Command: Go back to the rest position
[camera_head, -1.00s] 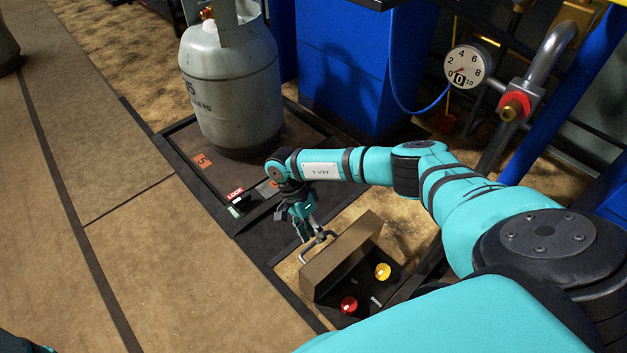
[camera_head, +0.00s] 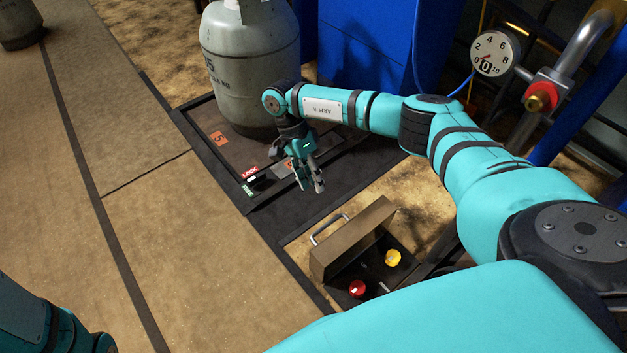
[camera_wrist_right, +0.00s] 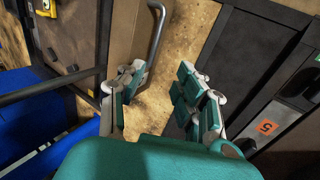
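My right gripper (camera_head: 312,180) hangs above the dark floor strip between the scale and the brown box, apart from both. In the right wrist view its two fingers (camera_wrist_right: 160,95) stand apart with nothing between them. The box's metal handle (camera_head: 329,228) is free of the gripper and also shows in the right wrist view (camera_wrist_right: 156,32). Part of my left arm (camera_head: 50,325) shows at the lower left; its gripper is not in view.
The open brown box (camera_head: 350,240) holds a red knob (camera_head: 357,289) and a yellow knob (camera_head: 392,257). A grey gas cylinder (camera_head: 250,70) stands on the scale (camera_head: 205,125). A gauge (camera_head: 495,52) and pipes are at the upper right.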

